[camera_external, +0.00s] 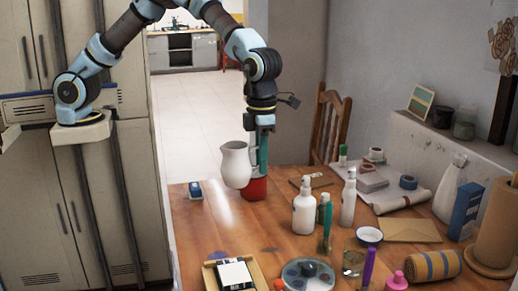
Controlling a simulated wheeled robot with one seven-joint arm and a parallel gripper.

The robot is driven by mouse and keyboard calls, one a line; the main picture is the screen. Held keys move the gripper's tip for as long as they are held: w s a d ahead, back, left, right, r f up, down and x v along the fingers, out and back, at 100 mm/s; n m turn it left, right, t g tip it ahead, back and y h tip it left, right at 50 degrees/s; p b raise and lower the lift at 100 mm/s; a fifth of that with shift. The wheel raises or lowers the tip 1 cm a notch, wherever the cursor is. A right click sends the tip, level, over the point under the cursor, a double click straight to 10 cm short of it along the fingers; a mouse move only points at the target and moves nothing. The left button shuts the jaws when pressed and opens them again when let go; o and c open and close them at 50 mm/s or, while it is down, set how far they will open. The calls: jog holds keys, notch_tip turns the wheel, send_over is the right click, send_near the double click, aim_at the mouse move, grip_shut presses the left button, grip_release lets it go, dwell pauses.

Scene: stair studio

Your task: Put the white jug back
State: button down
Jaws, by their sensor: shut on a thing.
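The white jug (235,165) hangs upright at the far left part of the wooden table, just above or at the tabletop; I cannot tell whether it touches. My gripper (262,145) points down and is shut on the jug at its right side, where the handle is. The fingertips are partly hidden by the jug and handle. A red object (254,188) with a teal upright part stands right behind or beside the jug, below my gripper.
A small blue item (195,190) lies left of the jug. White bottles (304,212) stand to the right, with a round palette (306,274) and tray (262,275) in front. Bare wood (215,225) lies in front of the jug. A chair (330,125) stands behind.

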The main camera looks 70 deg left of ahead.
jog(key=shift+f, duration=0.95)
notch_tip(320, 180, down, 13)
jog(key=p, duration=0.3)
jog(key=shift+f, duration=0.25)
jog(key=c, duration=0.9)
grip_release()
jog(key=shift+o, duration=0.2)
